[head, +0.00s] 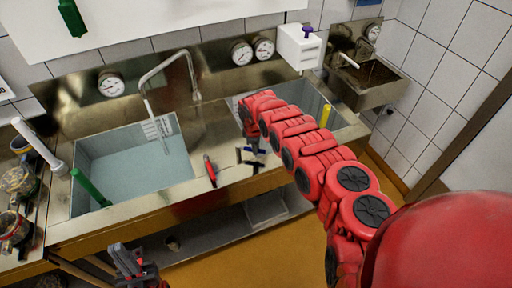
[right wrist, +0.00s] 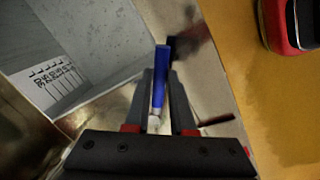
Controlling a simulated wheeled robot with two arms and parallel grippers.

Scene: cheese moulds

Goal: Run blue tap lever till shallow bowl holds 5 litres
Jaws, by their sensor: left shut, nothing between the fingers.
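The blue tap lever (head: 254,150) stands on the metal counter front, between the two basins. In the right wrist view the blue lever (right wrist: 160,80) rises between the fingers of my right gripper (right wrist: 161,100); whether they press on it is unclear. My right arm covers part of the right basin (head: 336,121), which has a yellow standpipe and is probably the shallow bowl. A basin with a level scale (right wrist: 55,83) shows in the right wrist view; the figures are too small to read surely. My left gripper (head: 128,262) is shut and empty, low at the front left.
A larger left basin (head: 82,160) has a green standpipe and a swan-neck spout (head: 170,62). A red lever (head: 210,170) stands left of the blue one. Dial gauges (head: 252,51) and a white box (head: 299,47) line the wall. A small metal sink (head: 372,92) is at back right.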

